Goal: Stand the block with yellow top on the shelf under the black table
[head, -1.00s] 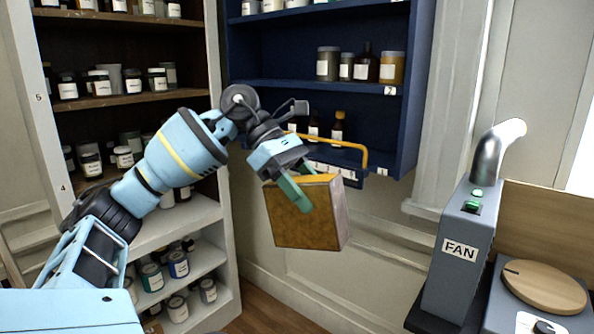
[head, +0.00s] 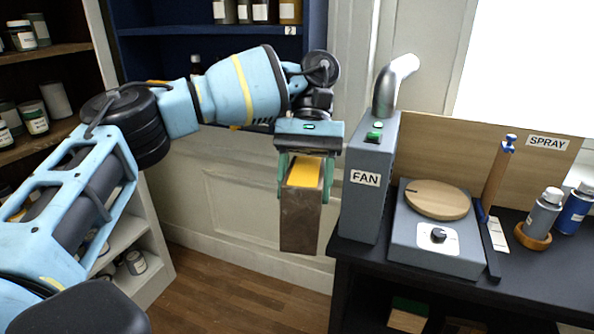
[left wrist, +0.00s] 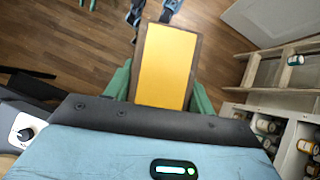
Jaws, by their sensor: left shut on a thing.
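My left gripper (head: 305,165) is shut on the block with yellow top (head: 301,222), one green finger on each side near its upper end. The block hangs upright in the air, its yellow face up and a grey-brown side toward the head camera. In the left wrist view the yellow top (left wrist: 166,65) lies between the fingers, above the wooden floor. The black table (head: 540,287) is at the right. Its shelf is a dark space under the top, partly seen, with a block of green top (head: 408,312) in it. My right gripper is not in view.
On the table stand the grey FAN unit (head: 366,190), close right of the block, a turntable (head: 437,200) and spray bottles (head: 545,212). A white shelf unit (head: 150,270) with jars is at the left. Wooden floor (head: 230,295) below the block is clear.

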